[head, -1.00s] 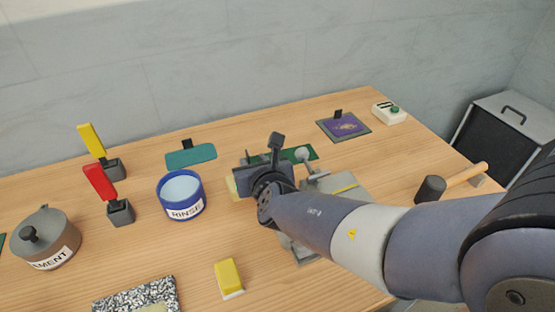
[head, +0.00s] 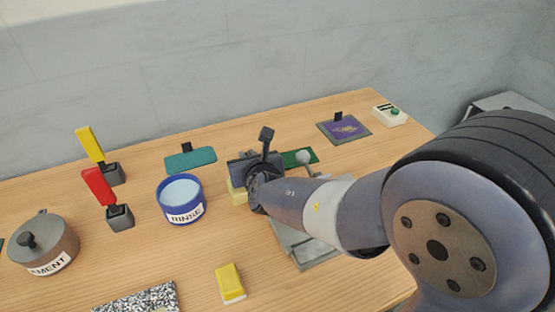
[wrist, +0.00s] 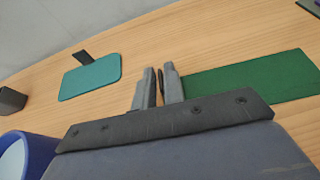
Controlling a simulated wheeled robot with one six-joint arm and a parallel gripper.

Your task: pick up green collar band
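The green collar band (wrist: 250,84) lies flat on the table as a dark green rectangle, just right of my fingers in the wrist view. In the head view only part of the band (head: 304,156) shows behind my gripper; the rest is hidden. My gripper (wrist: 159,72) is in front of the band and to its left, apart from it. Its two fingers look close together with nothing visible held, and I cannot tell whether they meet. In the head view my gripper (head: 250,168) has its fingers hidden behind its body.
A teal piece with a black tab (head: 190,160) lies left of the band. A blue RINSE pot (head: 181,200) stands near left. A grey press with a round knob (head: 304,158) stands right of my gripper. A purple plate (head: 345,129) lies at back right.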

